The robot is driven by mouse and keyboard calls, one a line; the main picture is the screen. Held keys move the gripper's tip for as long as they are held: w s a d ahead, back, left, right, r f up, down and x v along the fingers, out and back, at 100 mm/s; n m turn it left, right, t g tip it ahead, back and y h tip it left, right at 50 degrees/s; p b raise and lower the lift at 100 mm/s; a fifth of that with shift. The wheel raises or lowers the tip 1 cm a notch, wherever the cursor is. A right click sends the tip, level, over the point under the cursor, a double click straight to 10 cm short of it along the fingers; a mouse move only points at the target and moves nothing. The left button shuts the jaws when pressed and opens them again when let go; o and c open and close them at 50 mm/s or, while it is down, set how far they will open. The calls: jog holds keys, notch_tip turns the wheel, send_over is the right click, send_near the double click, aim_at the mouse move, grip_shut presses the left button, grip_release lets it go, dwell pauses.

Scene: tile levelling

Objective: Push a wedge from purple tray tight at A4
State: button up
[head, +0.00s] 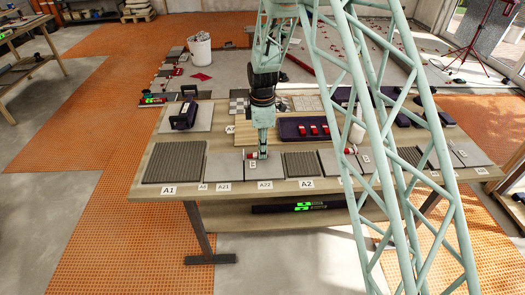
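A dark purple tray (287,135) lies on the workbench behind the front row of tiles, with several red wedges (314,130) in it. Labels A1, A21, A22 and A2 read clearly. An A4 label is not legible; the right end of the row is partly hidden by a pale green lattice.
A dark ribbed tile (175,163) lies at the left end of the workbench (150,190). A dark case (184,115) stands behind it. A white bottle (357,128) stands right of the purple tray. A black level with green displays (300,207) lies below the bench front.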

aim_at(251, 156)
jog(key=shift+a, duration=2.4)
dwell(3.3)
jog(key=o, duration=0.7)
jog(key=shift+o, duration=0.2)
jog(key=shift+r, duration=0.1)
notch_tip(251, 156, up, 12)
dwell(0.4)
dwell(0.4)
